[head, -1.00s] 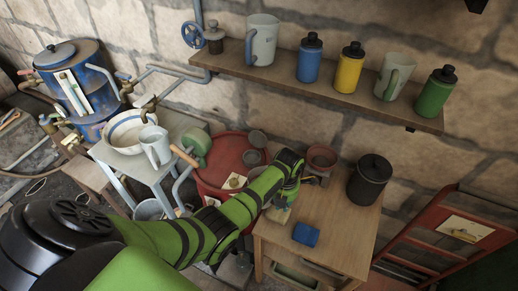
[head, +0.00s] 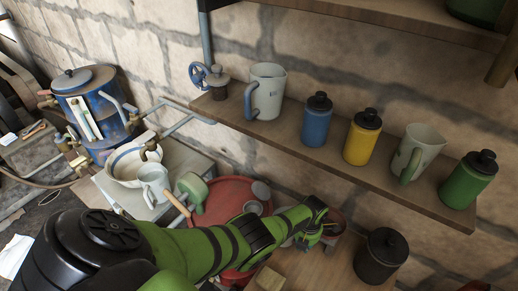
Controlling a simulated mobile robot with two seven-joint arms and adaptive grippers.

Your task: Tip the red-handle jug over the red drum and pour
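The red drum (head: 232,193) stands below the shelf, left of the wooden table, partly hidden by my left arm. I see no jug with a red handle. A pale jug with a blue handle (head: 267,92) and a pale jug with a green handle (head: 417,154) stand upright on the shelf. Another pale jug (head: 154,182) stands on the light stand left of the drum. My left gripper (head: 312,233) is over the back of the table, past the drum; its fingers are too small and covered to read. My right gripper is out of view.
The wooden shelf (head: 228,109) also holds blue (head: 317,122), yellow (head: 362,140) and green (head: 467,182) bottles. A dark canister (head: 381,257) stands on the table (head: 330,270).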

